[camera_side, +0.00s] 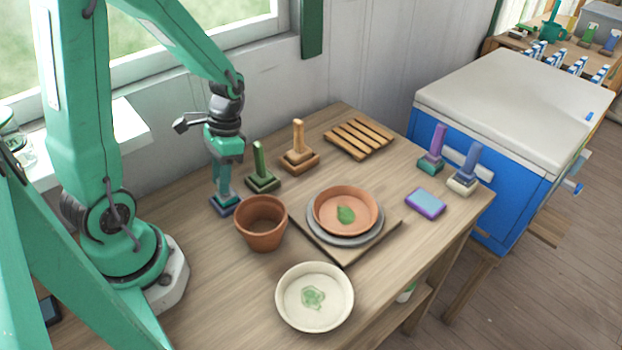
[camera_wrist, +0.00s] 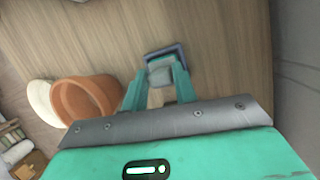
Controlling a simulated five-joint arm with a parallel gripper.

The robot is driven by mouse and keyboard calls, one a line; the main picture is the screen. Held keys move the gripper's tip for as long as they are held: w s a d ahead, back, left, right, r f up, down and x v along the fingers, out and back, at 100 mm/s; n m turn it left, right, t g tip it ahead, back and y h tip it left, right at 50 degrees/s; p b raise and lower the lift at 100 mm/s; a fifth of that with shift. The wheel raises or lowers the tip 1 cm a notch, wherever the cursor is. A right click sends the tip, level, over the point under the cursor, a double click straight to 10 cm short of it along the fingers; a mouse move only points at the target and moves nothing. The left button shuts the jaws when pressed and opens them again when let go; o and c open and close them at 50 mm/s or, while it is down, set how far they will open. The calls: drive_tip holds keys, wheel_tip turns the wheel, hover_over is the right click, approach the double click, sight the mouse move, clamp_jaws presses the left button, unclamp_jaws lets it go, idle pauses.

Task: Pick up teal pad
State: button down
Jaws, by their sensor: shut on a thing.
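The teal pad (camera_side: 231,201) is a stepped block with a teal tier over a dark blue base, at the back left of the wooden table. My gripper (camera_side: 222,188) points down over it and is shut on its upper part. In the wrist view, the pad's dark purple-blue rim (camera_wrist: 163,51) shows beyond my gripper (camera_wrist: 161,75), with a grey piece between the fingers. The base appears to be at table height; I cannot tell whether it touches.
A terracotta pot (camera_side: 262,232) stands close to the right. A green-post block (camera_side: 262,180) and a wooden-post block (camera_side: 299,158) stand behind. A plate stack (camera_side: 345,213), cream bowl (camera_side: 314,297), slatted rack (camera_side: 359,138) and blue-purple pad (camera_side: 425,203) lie farther right.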

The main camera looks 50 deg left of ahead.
drive_tip(key=shift+r, duration=4.55)
drive_tip(key=c, duration=1.7)
unclamp_jaws()
clamp_jaws()
drive_tip(key=w+d+r+m, duration=0.1)
drive_tip(key=w+d+r, duration=0.2)
drive_tip(key=w+r, duration=0.6)
drive_tip(key=w+d+r+y, duration=0.1)
drive_tip(key=w+d+r, duration=0.3)
drive_tip(key=w+r, duration=0.5)
drive_tip(key=shift+w+d+r+m, duration=0.2)
drive_tip(key=shift+w+m, duration=0.2)
drive_tip(key=shift+w, duration=2.35)
